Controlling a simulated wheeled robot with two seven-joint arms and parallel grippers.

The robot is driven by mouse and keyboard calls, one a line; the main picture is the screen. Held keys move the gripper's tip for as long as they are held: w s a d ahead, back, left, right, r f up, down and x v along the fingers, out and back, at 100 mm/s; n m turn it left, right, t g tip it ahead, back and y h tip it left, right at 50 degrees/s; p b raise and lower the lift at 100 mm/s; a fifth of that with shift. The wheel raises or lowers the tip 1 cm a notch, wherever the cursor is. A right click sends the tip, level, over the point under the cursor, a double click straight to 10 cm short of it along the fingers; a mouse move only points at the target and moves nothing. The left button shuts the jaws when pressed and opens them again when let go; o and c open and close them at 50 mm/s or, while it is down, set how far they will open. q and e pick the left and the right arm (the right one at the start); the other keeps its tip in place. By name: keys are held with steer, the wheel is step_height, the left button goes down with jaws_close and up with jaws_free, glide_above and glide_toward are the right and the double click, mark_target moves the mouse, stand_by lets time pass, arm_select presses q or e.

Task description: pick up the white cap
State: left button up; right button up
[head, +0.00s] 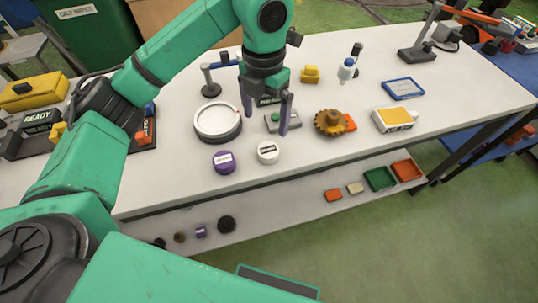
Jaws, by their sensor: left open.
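The white cap (268,153) sits on the white table near its front edge, with a dark label across its face. A similar purple cap (223,161) lies just to its left. My left gripper (266,122) hangs above the table, open, fingers pointing down, a little behind the white cap. Nothing is held between its fingers. A small grey device with a green button (281,122) shows partly behind the fingers. My right gripper does not show.
A round white turntable (218,122) stands left of the gripper. A brown gear (331,123) and a white-and-yellow box (395,119) stand to the right. A lower shelf (290,205) holds small trays and round parts. The table's front edge is close to the caps.

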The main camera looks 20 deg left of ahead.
arm_select(q)
glide_above(267, 150)
steer(key=f, duration=0.4)
steer(key=shift+s+a+f, duration=0.1)
steer(key=shift+s+f, duration=0.1)
step_height(267, 150, down, 8)
steer(key=p, duration=0.3)
steer(key=shift+w, duration=0.15)
steer(key=shift+f, duration=0.25)
steer(key=c, duration=1.3)
steer(key=shift+c, duration=0.2)
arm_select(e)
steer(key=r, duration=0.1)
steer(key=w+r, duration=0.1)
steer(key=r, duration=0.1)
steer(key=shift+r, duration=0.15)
arm_select(q)
steer(key=shift+r, duration=0.15)
